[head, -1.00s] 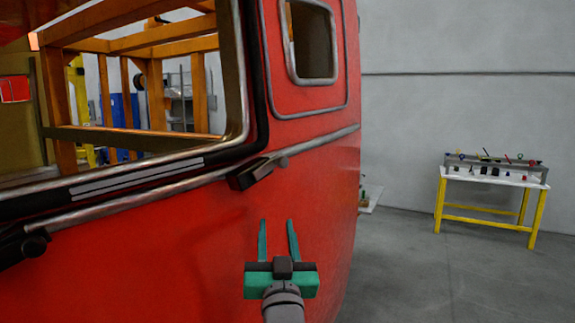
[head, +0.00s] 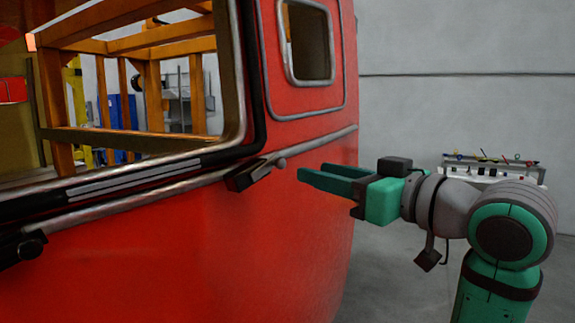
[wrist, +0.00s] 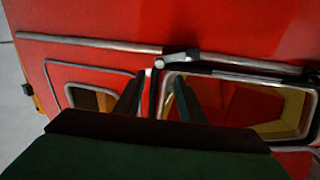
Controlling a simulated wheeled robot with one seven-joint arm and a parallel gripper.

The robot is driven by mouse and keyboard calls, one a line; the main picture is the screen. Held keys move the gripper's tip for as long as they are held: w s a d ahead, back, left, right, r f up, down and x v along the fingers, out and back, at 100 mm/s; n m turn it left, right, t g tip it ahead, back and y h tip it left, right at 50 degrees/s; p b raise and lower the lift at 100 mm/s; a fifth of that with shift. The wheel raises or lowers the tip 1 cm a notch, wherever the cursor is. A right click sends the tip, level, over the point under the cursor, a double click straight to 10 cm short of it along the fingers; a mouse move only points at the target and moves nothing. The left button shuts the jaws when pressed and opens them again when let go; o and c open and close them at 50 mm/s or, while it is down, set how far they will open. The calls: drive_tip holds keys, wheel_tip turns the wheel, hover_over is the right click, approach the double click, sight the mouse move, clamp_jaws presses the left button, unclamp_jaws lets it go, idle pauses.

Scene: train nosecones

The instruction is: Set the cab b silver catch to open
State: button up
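A catch with a dark block and a silver rounded end (head: 262,170) sits on the silver trim below the corner of the large window on the red cab (head: 200,240). In the wrist view a grey catch piece (wrist: 180,57) shows at the window frame's upper left corner, beyond the fingers. My gripper (head: 312,177) is to the right of the catch in the head view, pointing left toward it, apart from it. In the wrist view its two dark fingers (wrist: 158,90) are spread with nothing between them. Whether the catch is set open is unclear.
A second dark fitting (head: 33,246) is at the left end of the trim. The small window (head: 308,45) is above right of the catch. A workbench with small items (head: 490,168) stands at the right, partly behind my arm. Grey floor (head: 380,270) is clear beside the cab.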

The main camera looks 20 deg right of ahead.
sight(282, 164)
drive_tip(key=x, duration=0.9)
drive_tip(key=shift+w, duration=0.4)
clamp_jaws()
drive_tip(key=shift+a+f, duration=0.1)
drive_tip(key=shift+a, duration=0.05)
